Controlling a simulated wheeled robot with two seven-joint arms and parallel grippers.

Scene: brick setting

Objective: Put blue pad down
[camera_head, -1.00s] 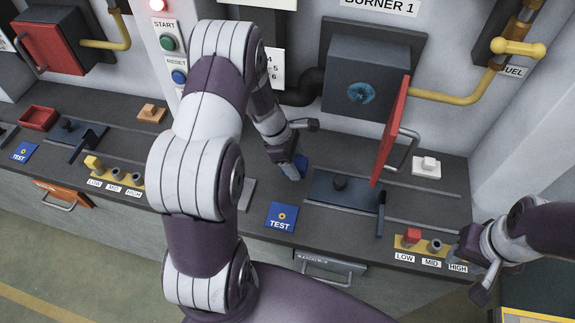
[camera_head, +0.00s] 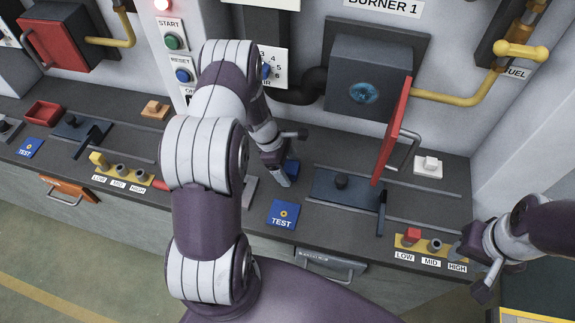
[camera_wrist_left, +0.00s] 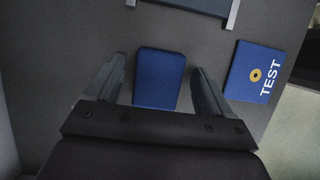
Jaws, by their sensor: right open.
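The blue pad (camera_head: 292,168) is a plain dark-blue block on the dark counter, partly hidden behind my left gripper (camera_head: 281,178) in the head view. In the left wrist view the pad (camera_wrist_left: 159,78) lies between the two fingers of my left gripper (camera_wrist_left: 160,90). A gap shows on each side, so the fingers are open around it and not touching it. The pad appears to rest on the counter. A blue TEST card (camera_head: 283,215) lies nearer the counter's front edge; it also shows in the left wrist view (camera_wrist_left: 256,74). My right gripper (camera_head: 484,274) is open and empty near the HIGH label.
A dark slide plate (camera_head: 345,188) with a knob lies right of the pad. The open red burner door (camera_head: 393,130) stands above it. A LOW/MID/HIGH strip (camera_head: 424,247) with a red peg is at the right front. A white block (camera_head: 428,168) sits at the back right.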

